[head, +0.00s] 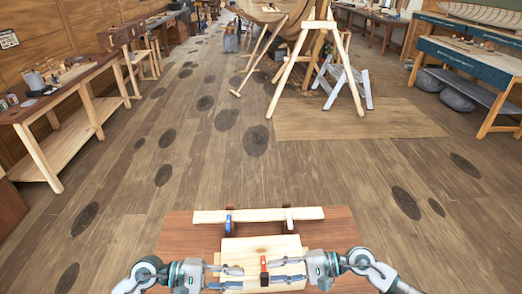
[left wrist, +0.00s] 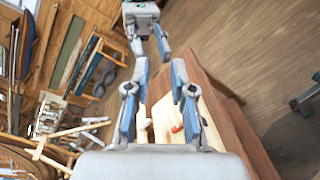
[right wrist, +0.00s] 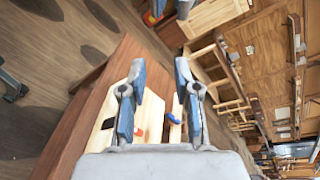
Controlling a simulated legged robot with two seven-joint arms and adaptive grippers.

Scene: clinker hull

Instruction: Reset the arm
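My left gripper (head: 243,278) is level at the bottom of the head view, pointing right, its two fingers apart with nothing between them. My right gripper (head: 272,270) faces it from the right, also with its fingers apart and empty. In the left wrist view, the left fingers (left wrist: 160,68) are spread. In the right wrist view, the right fingers (right wrist: 160,66) are spread. Both grippers are over a pale wooden board (head: 262,246) on a brown bench top (head: 178,237). A small red piece (head: 263,264) shows between the grippers; whether either touches it, I cannot tell.
Beyond is open plank floor. A trestle (head: 318,65) stands ahead. Workbenches line the left (head: 62,85) and right (head: 470,60).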

